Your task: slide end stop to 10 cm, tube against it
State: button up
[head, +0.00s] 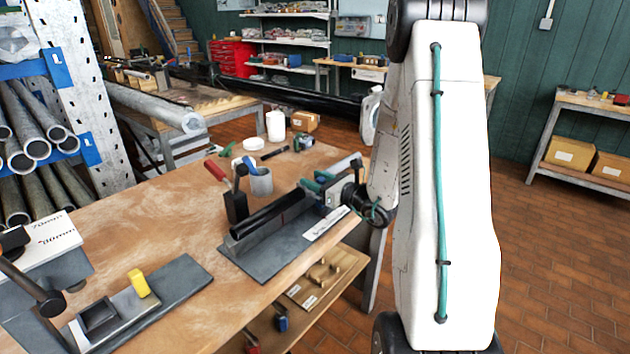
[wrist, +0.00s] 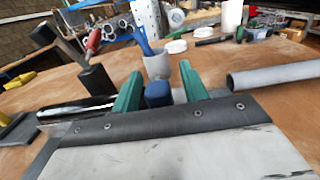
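My gripper (head: 318,182) is over the right end of the fixture on the bench. In the wrist view its two green fingers (wrist: 160,88) are apart, with a dark blue block (wrist: 158,94) between them and a narrow gap on each side. The block may be the end stop; its lower part is hidden. A grey tube (wrist: 270,76) lies right of the fingers, its open end facing them and apart from the block; it shows partly in the head view (head: 346,164). A dark trough or tube (head: 268,216) lies left of the gripper. The scale's reading is not legible.
A second plate (head: 175,295) with a yellow block (head: 138,283) is at front left. Bare bench top (head: 150,220) lies between. The bench's right edge is near my arm.

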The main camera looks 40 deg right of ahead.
jog(key=s+d, duration=0.1)
jog(key=s, duration=0.6)
jog(key=shift+s+d, duration=0.15)
jog(key=shift+s, duration=0.2)
